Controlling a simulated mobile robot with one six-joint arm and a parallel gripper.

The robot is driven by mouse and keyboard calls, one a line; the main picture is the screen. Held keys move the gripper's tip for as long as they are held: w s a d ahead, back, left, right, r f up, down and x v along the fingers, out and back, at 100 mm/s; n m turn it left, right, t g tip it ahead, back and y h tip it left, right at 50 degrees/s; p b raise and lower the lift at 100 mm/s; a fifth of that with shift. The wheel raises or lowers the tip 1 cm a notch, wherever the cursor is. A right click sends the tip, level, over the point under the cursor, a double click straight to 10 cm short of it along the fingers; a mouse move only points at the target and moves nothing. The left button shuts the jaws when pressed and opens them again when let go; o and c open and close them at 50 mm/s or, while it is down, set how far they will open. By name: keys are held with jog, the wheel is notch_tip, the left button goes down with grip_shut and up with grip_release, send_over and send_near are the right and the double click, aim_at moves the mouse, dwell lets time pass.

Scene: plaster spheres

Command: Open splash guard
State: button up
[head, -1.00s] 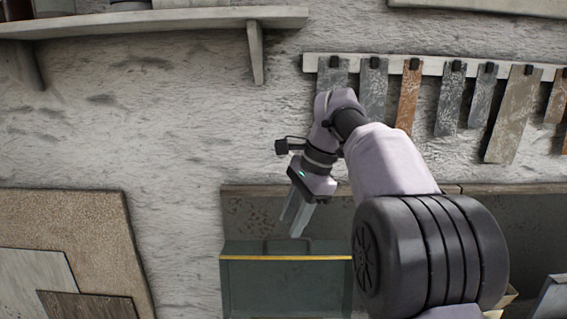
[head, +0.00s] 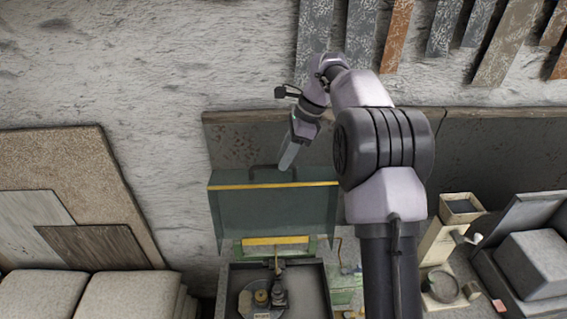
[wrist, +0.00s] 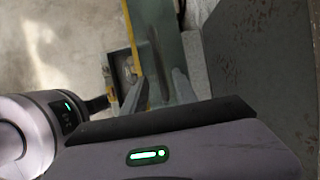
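The splash guard (head: 275,212) is a see-through greenish panel with a yellow strip along its top. It stands raised above and behind the machine's open basin (head: 310,292), which shows uncovered. A dark bar handle (head: 259,175) sits at the guard's top edge. My gripper (head: 286,165) is at that handle, fingers pointing down. In the wrist view my gripper (wrist: 157,82) has its two fingers apart, with the green panel (wrist: 162,20) and a dark bar beyond them. I cannot tell whether the fingers touch the handle.
A wheel-like disc (head: 258,300) lies in the basin. Stone slabs (head: 80,210) lean on the wall at left, above pale blocks (head: 40,295). A small box (head: 460,207) and a grey block (head: 540,262) stand at right. Sample strips (head: 395,38) hang on the wall above.

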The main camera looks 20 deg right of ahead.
jog(key=shift+x, duration=0.8)
jog(key=shift+w, duration=0.15)
grip_shut()
dwell(0.7)
